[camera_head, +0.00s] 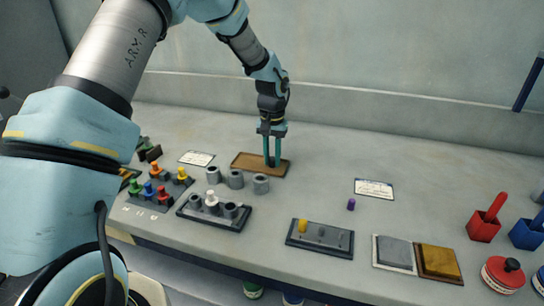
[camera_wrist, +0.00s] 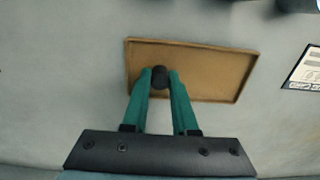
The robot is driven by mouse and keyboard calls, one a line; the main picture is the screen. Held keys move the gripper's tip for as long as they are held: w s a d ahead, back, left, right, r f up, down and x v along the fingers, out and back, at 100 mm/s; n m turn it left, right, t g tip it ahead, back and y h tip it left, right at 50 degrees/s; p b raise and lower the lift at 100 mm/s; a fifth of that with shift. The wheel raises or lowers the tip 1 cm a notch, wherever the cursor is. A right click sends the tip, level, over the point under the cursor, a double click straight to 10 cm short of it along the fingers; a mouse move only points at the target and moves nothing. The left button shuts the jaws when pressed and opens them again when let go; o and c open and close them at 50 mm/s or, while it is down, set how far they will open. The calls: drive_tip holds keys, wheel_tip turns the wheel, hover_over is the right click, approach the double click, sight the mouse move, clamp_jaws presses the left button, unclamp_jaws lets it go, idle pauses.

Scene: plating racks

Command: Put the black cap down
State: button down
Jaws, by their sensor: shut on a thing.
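My gripper (camera_head: 271,163) points straight down at the shallow brown tray (camera_head: 243,162) near the back of the bench. In the wrist view my gripper (camera_wrist: 160,78) is shut on the small, round black cap (camera_wrist: 160,74), held between the green fingertips. The cap is within the outline of the brown tray (camera_wrist: 215,66), left of its middle in the wrist view. I cannot tell whether the cap touches the tray floor. In the head view the fingers mostly hide the cap. The rest of the tray looks empty.
Grey cylinders (camera_head: 236,179) stand just in front of the tray, by a dark rack (camera_head: 213,214). White labels (camera_head: 196,158) (camera_head: 374,188) lie to either side. A purple peg (camera_head: 351,204) and a rack with a yellow peg (camera_head: 320,236) are to the right. Coloured valves (camera_head: 158,190) are at left.

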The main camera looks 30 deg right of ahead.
sight(272, 158)
drive_tip(key=shift+f, duration=0.15)
drive_tip(key=c, duration=0.7)
unclamp_jaws()
wheel_tip(272, 158, up, 12)
drive_tip(key=b, duration=0.2)
drive_tip(key=shift+r+b, duration=0.2)
drive_tip(key=shift+b, duration=0.15)
drive_tip(key=a+f+n, duration=0.2)
drive_tip(key=a+n, duration=0.2)
drive_tip(key=a, duration=1.9)
drive_tip(key=s+a+f+n+t, duration=0.1)
drive_tip(key=s+a+f+n, duration=0.1)
drive_tip(key=s+a, duration=0.8)
drive_tip(key=a+n, duration=0.1)
drive_tip(key=a, duration=0.3)
drive_tip(key=shift+a+t, duration=0.3)
drive_tip(key=shift+a, duration=0.1)
